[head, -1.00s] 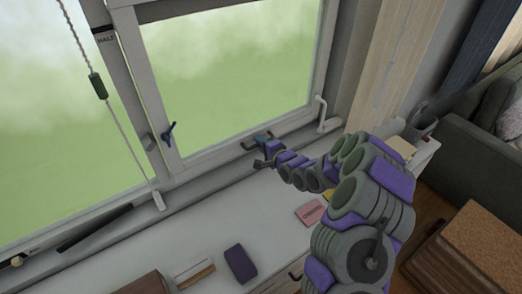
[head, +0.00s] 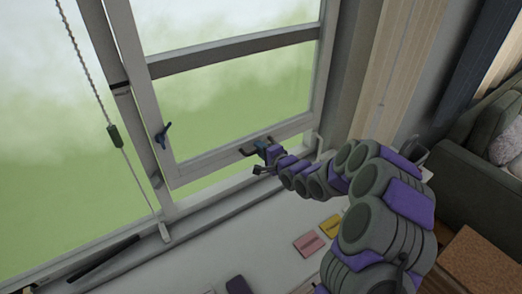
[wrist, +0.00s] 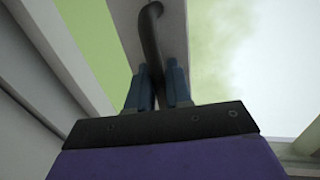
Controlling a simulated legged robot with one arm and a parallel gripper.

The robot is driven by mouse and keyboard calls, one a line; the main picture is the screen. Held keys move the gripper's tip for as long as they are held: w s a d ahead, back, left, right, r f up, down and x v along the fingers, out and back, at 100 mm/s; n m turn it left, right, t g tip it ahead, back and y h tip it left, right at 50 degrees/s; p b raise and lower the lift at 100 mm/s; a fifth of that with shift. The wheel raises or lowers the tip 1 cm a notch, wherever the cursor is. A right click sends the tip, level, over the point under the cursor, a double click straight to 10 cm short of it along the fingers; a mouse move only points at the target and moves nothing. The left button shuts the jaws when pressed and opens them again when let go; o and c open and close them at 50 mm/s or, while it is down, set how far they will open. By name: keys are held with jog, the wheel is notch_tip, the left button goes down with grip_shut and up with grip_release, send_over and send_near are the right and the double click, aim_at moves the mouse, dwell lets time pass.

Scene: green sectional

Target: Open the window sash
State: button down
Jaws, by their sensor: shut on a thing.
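The window sash (head: 205,164) is a pale frame with a bottom rail. My gripper (head: 267,149) is at the handle. In the wrist view its two blue fingers (wrist: 159,90) are shut around the handle's lower part. In the head view the gripper hides part of the handle.
Pink (head: 308,244) and yellow (head: 330,226) notes lie on the white surface below. A sofa (head: 470,150) stands at right.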

jog(key=shift+r, duration=0.1)
jog(key=c, duration=1.2)
grip_release()
jog(key=shift+a, duration=0.1)
jog(key=v, duration=1.7)
jog(key=shift+s, duration=0.1)
